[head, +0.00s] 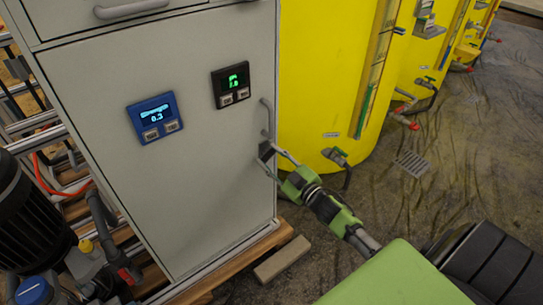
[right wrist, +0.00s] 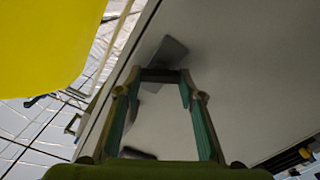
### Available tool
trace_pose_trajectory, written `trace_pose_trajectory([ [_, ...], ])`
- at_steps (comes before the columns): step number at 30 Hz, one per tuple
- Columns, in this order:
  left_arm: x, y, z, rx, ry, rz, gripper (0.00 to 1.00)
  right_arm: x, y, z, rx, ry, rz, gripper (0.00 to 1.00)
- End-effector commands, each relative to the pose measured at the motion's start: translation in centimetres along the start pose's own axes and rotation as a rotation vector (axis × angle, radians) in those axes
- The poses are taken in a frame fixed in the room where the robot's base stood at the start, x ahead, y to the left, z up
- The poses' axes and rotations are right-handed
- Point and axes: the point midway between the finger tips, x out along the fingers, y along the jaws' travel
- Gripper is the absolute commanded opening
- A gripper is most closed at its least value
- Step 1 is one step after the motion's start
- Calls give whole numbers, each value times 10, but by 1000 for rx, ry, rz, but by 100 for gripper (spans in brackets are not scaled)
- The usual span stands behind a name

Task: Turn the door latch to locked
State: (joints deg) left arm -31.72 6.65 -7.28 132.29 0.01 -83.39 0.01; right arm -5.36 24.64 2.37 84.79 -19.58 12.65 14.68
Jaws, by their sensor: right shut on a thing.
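The door latch (head: 264,151) is a small grey piece near the right edge of the grey cabinet door (head: 200,190), just below the door's bar handle (head: 267,117). My right gripper (head: 271,158) reaches it from the lower right and is shut on it, partly covering it. In the right wrist view a flat grey part of the latch (right wrist: 170,52) sticks out beyond my closed fingertips (right wrist: 160,75). The latch's exact angle is hard to read. My left gripper is not in view.
The door carries a blue display (head: 155,117) and a black display (head: 231,85). Yellow tanks (head: 325,80) with valves stand close to the right of the cabinet. A loose block (head: 282,260) lies on the floor by the cabinet's base. A dark pump (head: 30,225) stands at left.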

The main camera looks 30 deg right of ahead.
Motion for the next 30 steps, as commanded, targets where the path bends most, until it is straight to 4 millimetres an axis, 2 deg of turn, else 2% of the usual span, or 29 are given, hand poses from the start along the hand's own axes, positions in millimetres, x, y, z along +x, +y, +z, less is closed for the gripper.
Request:
trace_pose_trajectory([
  [6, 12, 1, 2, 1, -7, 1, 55, 0, 0, -1, -206, 2, 2, 14],
  [14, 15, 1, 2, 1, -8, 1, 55, 0, -2, 0, -453, 2, 1, 14],
  [23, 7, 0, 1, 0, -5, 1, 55, 0, -3, 1, -731, 2, 1, 14],
  [30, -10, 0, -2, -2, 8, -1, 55, 0, -4, 2, -910, 2, 0, 14],
])
